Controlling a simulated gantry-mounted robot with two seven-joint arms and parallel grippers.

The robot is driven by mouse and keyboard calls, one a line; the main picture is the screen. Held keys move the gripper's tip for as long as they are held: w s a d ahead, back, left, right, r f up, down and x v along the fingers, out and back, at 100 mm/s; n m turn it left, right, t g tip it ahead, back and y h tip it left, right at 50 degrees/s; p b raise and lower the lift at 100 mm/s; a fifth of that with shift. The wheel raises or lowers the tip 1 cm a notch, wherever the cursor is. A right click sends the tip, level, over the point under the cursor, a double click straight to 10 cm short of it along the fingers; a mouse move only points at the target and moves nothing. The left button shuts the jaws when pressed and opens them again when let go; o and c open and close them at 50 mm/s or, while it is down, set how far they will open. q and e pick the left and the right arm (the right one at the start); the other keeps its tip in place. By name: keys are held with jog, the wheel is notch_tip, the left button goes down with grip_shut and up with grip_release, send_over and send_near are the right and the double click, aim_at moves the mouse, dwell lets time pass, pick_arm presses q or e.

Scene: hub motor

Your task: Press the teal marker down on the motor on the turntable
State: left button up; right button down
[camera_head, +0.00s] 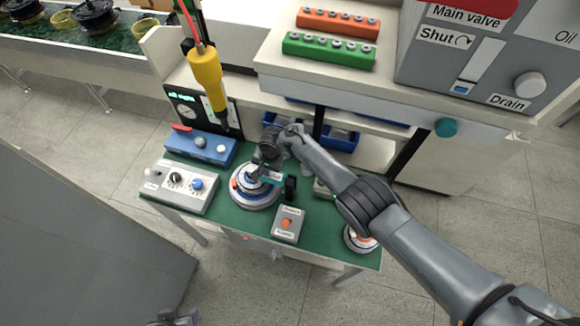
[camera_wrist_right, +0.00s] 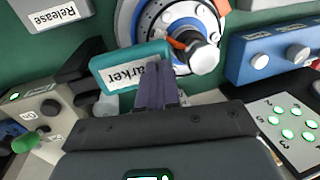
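The teal marker (camera_wrist_right: 118,66), a block with a white label ending "arker", is between the fingers of my right gripper (camera_wrist_right: 157,88) in the right wrist view. The fingers look closed on it. The motor on the turntable (camera_wrist_right: 180,22) is round with grey, white, blue and orange parts and a shaft end pointing up; the marker overlaps its edge in this view. In the head view the motor (camera_head: 250,187) sits on the green table, with my right gripper (camera_head: 268,172) just above its right side. Whether the marker touches the motor cannot be told. My left gripper (camera_head: 175,319) barely shows at the bottom edge.
A grey Release button box (camera_head: 288,224) stands right of the turntable. A knob box (camera_head: 180,187) and a blue fixture (camera_head: 203,145) stand left and behind. A yellow tool (camera_head: 207,78) hangs above. Another round part (camera_head: 357,238) lies at the table's right edge.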

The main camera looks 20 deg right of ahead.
jog(key=shift+s+d+f, duration=0.25)
jog(key=shift+d+f, duration=0.05)
jog(key=shift+f, duration=0.25)
jog(key=shift+r+p, duration=0.4)
jog(key=r+p, duration=0.1)
jog(key=r, duration=0.1)
jog(key=r+p, duration=0.4)
jog(key=shift+w+a, duration=0.25)
notch_tip(320, 180, up, 8)
jog(key=p, duration=0.2)
jog(key=shift+r, duration=0.15)
jog(key=shift+a, duration=0.1)
